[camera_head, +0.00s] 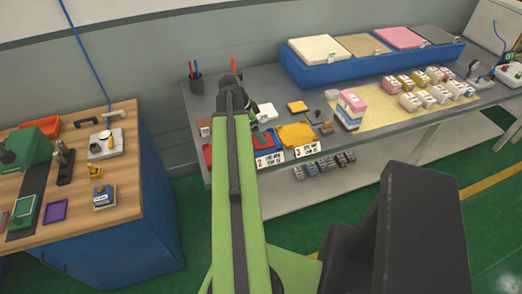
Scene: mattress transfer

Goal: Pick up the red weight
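My green arm reaches forward from the bottom middle over the grey bench. My gripper (254,109) is the dark part at its far end, above the bench near the trays. It is small and partly hidden by the arm, so I cannot tell whether its fingers are open or shut. A small red object (259,138), possibly the red weight, shows just right of the arm at the blue tray (268,154). The arm covers part of that area, and I cannot make out the object's shape.
A red tray (207,156) is left of the arm; a yellow tray (297,135) is right of the blue one. A pink-and-white block (350,110) and rows of small blocks stand farther right. A wooden-topped bench (125,190) with tools is at left.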

